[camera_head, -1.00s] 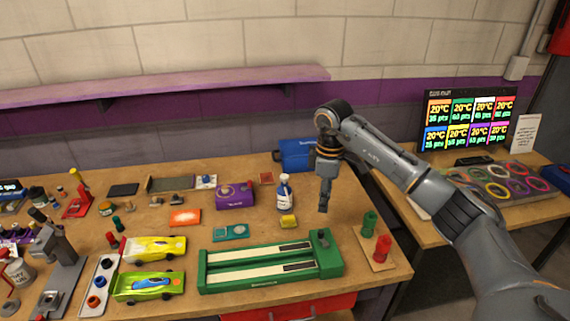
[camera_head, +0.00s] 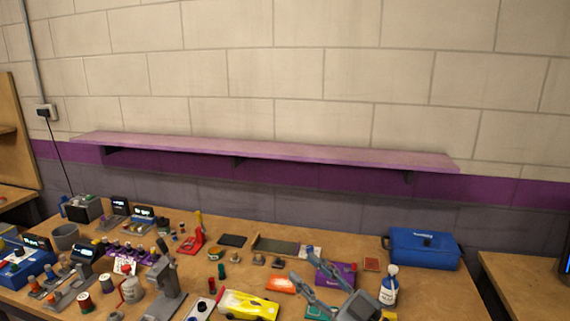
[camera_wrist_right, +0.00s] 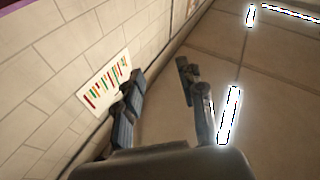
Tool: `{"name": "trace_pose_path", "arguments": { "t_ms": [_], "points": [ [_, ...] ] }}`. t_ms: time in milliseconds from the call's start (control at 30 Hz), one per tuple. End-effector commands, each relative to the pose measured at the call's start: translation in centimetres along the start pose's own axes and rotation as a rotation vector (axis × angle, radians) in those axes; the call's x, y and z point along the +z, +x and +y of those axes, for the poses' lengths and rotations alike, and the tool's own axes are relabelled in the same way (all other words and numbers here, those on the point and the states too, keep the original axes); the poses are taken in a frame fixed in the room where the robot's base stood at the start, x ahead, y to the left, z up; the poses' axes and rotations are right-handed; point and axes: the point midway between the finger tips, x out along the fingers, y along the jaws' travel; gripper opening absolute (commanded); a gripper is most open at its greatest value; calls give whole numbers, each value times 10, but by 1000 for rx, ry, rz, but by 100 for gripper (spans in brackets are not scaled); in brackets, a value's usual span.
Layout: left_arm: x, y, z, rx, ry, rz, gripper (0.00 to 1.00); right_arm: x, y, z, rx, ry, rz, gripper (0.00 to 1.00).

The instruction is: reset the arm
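My right gripper (camera_head: 308,271) shows at the bottom of the head view, in front of the workbench. Its two grey fingers are spread apart and point up and to the left. In the right wrist view the same gripper (camera_wrist_right: 160,85) is open with nothing between its fingers. Beyond it there I see a block wall with a striped chart (camera_wrist_right: 105,80) and a tiled surface with bright light strips. The rest of my right arm is out of the head view. My left gripper is in neither view.
The wooden workbench (camera_head: 225,264) holds a yellow car (camera_head: 247,306), a purple box (camera_head: 335,273), a white-and-blue bottle (camera_head: 389,286), a blue case (camera_head: 422,248) and several small tools. A purple shelf (camera_head: 270,150) runs along the wall above. The space above the bench is mostly clear.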

Motion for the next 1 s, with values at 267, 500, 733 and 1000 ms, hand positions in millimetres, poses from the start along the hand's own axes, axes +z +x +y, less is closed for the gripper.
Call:
{"name": "trace_pose_path", "arguments": {
  "t_ms": [267, 500, 733, 1000],
  "points": [
    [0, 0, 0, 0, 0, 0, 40, 53, -105, 55, 644, 131, -299, 39],
    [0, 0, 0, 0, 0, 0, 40, 131, -242, 2, 823, 292, -918, 39],
    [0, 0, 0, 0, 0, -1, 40, 147, -324, -78, 694, 419, -1327, 39],
    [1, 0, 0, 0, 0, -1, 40, 132, -382, -154, 461, 533, -1615, 39]
  ]
}}
